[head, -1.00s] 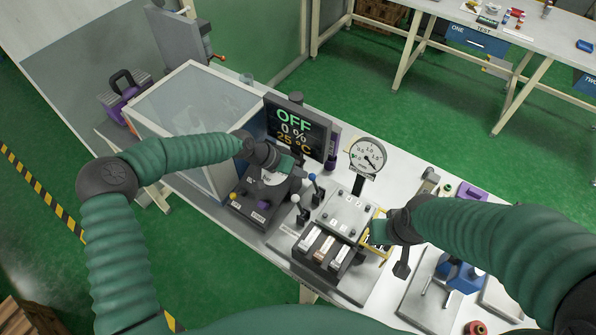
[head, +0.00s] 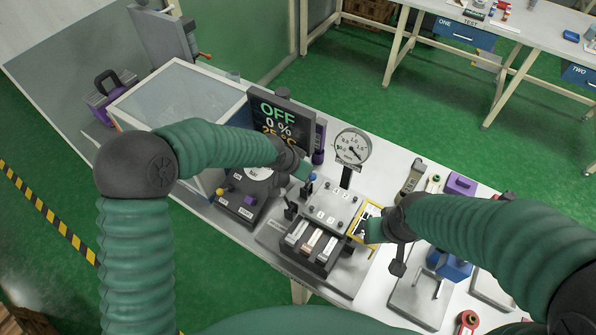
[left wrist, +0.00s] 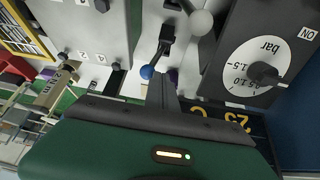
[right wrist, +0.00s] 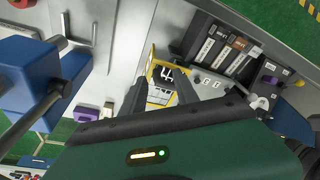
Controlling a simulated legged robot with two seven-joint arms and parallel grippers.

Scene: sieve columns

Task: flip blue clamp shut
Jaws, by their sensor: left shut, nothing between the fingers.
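The blue clamp shows its blue ball knob (head: 312,177) behind the grey plate block in the head view. In the left wrist view the blue knob (left wrist: 147,72) sits at the end of a dark lever, just beside my fingertips; I cannot tell whether they touch. My left gripper (head: 304,172) is shut and empty; its closed fingers (left wrist: 160,88) point at the clamp. My right gripper (head: 374,230) is at the yellow frame (head: 352,233). Its fingers (right wrist: 163,92) are apart, with the frame (right wrist: 152,72) showing between and beyond them.
A white knob (left wrist: 201,22) is close beside the blue clamp. A pressure gauge (head: 352,146) stands behind the plate block (head: 326,211), and the OFF display (head: 282,118) is behind my left gripper. Blue hardware (right wrist: 28,78) stands beside my right gripper.

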